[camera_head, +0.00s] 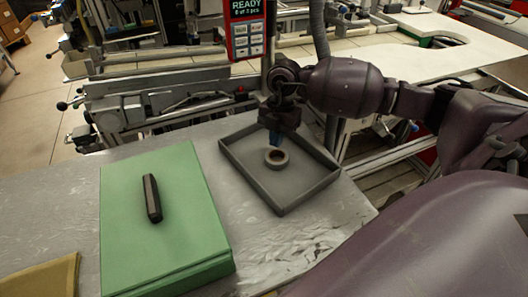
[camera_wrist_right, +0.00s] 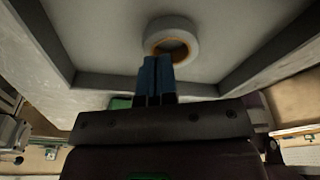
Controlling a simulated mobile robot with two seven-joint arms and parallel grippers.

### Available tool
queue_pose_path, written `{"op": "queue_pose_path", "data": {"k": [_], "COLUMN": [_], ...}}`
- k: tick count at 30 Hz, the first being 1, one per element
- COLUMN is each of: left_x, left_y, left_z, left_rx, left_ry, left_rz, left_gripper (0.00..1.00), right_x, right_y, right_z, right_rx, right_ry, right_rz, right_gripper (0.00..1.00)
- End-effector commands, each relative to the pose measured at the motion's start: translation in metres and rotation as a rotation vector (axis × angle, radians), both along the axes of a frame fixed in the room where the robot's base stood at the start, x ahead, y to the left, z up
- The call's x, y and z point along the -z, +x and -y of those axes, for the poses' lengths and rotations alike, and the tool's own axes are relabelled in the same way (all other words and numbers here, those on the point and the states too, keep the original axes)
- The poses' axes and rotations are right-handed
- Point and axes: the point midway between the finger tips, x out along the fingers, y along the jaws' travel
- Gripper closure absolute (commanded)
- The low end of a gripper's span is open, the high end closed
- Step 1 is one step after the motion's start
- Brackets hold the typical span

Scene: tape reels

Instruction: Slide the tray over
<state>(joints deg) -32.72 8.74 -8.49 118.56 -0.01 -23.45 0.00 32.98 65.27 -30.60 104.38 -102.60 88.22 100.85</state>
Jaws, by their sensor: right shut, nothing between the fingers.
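The grey tray (camera_head: 243,186) lies on the metal table, right of the green block. A grey tape reel (camera_head: 276,158) with a brown core lies inside it on the tray floor. My right gripper (camera_head: 275,138) points down over the far part of the tray, just behind the reel. In the right wrist view, its blue fingers (camera_wrist_right: 156,76) are together with nothing between them. Their tips are close to the reel (camera_wrist_right: 172,40); I cannot tell whether they touch it or the tray. The tray floor and walls (camera_wrist_right: 95,80) also show there. My left gripper is not in view.
A green block (camera_head: 125,220) with a dark, elongated object (camera_head: 151,198) on it stands left of the tray. A tan item (camera_head: 45,281) lies at the lower left. Bare metal tabletop (camera_head: 275,240) shows in front of the tray. Machinery (camera_head: 165,95) lines the table's far side.

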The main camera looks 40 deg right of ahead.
Motion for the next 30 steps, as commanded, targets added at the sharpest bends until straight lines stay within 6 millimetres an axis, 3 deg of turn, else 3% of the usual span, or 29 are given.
{"op": "queue_pose_path", "data": {"k": [21, 30], "left_x": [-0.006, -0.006], "left_y": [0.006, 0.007], "left_z": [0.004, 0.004], "left_rx": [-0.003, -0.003], "left_ry": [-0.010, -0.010], "left_rz": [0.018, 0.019], "left_gripper": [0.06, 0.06], "right_x": [-0.001, 0.016], "right_y": [-0.047, -0.047], "right_z": [-0.104, -0.103], "right_rx": [-0.006, -0.003], "right_ry": [0.004, 0.000], "right_rz": [0.003, 0.000], "right_gripper": [1.00, 1.00]}}
